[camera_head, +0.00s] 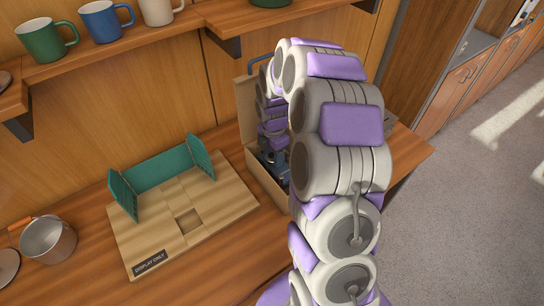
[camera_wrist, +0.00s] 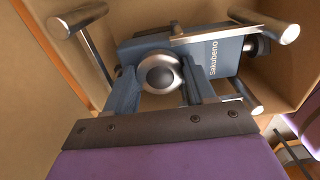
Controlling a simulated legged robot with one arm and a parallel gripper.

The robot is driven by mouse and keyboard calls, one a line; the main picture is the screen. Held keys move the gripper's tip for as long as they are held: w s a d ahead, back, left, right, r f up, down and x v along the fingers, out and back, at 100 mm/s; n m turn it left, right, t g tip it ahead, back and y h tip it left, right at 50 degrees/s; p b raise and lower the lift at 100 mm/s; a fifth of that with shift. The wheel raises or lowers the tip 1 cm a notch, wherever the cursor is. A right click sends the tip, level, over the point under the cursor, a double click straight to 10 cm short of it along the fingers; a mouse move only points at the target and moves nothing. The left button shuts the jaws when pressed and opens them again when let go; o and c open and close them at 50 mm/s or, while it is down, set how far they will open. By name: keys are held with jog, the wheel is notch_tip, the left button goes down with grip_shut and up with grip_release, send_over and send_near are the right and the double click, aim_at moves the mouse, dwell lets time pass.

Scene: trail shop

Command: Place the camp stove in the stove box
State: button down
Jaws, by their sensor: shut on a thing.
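The camp stove (camera_wrist: 217,58) is blue-grey with a "sakubeno" label, a round silver burner and bright metal bars. In the wrist view it is inside the cardboard stove box (camera_wrist: 285,85), with the box walls around it. My gripper (camera_wrist: 160,73) is shut on the stove around the burner. In the head view the open stove box (camera_head: 264,188) stands on the counter, partly hidden behind my arm. A dark blue part of the stove (camera_head: 275,166) shows low inside it. Whether the stove touches the box floor I cannot tell.
A wooden display board (camera_head: 200,208) with a green folding windscreen (camera_head: 160,173) lies left of the box. A metal pot (camera_head: 48,240) stands further left. A shelf (camera_head: 110,57) with several mugs hangs above. The counter's right end is close to the box.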

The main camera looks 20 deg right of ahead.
jog(key=shift+d+f, duration=0.45)
jog(key=shift+f, duration=0.1)
jog(key=shift+d, duration=0.6)
jog(key=c, duration=0.8)
grip_release()
jog(key=shift+a, duration=0.2)
jog(key=o, duration=0.4)
jog(key=shift+a, duration=0.8)
jog(key=shift+d, duration=0.7)
jog(key=shift+d+r, duration=0.1)
jog(key=shift+r, duration=0.4)
notch_tip(320, 180, up, 10)
jog(key=p, duration=0.2)
jog(key=s+a+r+m, duration=0.4)
jog(key=s+a+r, duration=0.2)
jog(key=s, duration=0.1)
jog(key=s+a+m, duration=0.1)
jog(key=s+m, duration=0.4)
jog(key=s, duration=0.4)
jog(key=s+a+r+m+g, duration=0.1)
jog(key=s+a+m, duration=0.1)
jog(key=s+m, duration=0.3)
jog(key=s+a+r+m, duration=0.1)
jog(key=s+m, duration=0.5)
jog(key=s, duration=0.7)
jog(key=shift+s+a+r+g, duration=0.1)
jog(key=shift+a+r+g, duration=0.2)
jog(key=shift+a, duration=0.25)
